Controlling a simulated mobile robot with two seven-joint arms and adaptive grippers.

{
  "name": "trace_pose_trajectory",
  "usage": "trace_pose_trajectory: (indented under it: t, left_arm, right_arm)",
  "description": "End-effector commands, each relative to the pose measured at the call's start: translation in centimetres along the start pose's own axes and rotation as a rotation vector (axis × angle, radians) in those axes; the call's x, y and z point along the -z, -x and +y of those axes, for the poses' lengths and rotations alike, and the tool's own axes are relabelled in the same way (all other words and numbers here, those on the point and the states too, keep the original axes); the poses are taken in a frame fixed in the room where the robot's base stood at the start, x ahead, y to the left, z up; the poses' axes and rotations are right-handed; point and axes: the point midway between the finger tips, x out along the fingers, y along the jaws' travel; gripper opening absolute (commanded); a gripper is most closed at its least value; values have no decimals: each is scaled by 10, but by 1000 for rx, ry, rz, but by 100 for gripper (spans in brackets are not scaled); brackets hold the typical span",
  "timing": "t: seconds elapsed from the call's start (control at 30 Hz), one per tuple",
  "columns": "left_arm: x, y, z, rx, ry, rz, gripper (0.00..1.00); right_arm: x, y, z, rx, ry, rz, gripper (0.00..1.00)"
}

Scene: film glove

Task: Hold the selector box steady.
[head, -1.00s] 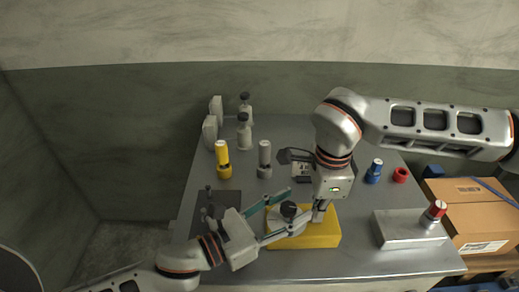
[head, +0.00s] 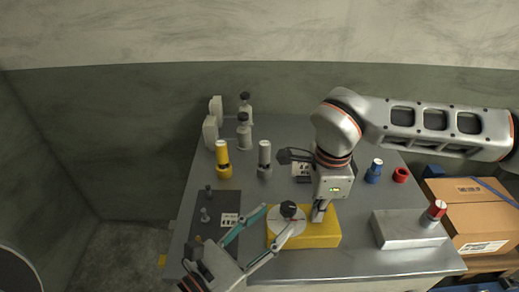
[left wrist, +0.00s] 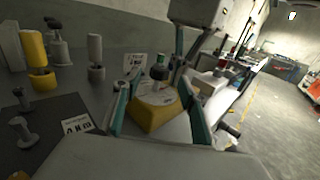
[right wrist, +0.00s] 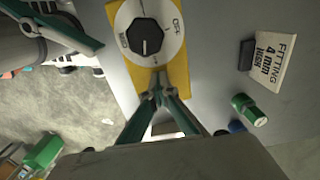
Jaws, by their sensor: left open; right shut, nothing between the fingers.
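The selector box is a yellow block (head: 322,240) with a white dial plate and black knob (head: 288,209) on top, near the table's front edge. It also shows in the left wrist view (left wrist: 155,116) and in the right wrist view (right wrist: 178,72). My left gripper (head: 272,230) is open at the box's left end, its fingers spread wide; in the left wrist view the box appears between them. I cannot tell whether they touch it. My right gripper (head: 318,216) points down at the box beside the dial, its fingertips together (right wrist: 160,88) and empty.
A grey block (head: 405,230) with a red-capped cylinder (head: 436,210) stands to the right. A dark mat (head: 215,212) with small grey fittings lies left. Yellow (head: 222,158) and grey (head: 264,158) cylinders stand behind. A cardboard box (head: 475,215) is beyond the table's right edge.

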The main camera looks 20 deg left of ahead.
Motion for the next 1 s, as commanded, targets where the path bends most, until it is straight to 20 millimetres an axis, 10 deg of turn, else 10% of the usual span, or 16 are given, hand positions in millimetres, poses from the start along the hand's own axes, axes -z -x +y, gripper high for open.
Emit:
trace_pose_trajectory:
  t: [0.57, 1.0]
  left_arm:
    - [1, 59, 0, 1, 0, 3, 42]
    - [-12, 24, -7, 109, -9, -78, 42]
  right_arm:
    - [2, -6, 3, -10, -1, 6, 0]
    - [2, -6, 3, -10, -1, 6, 0]
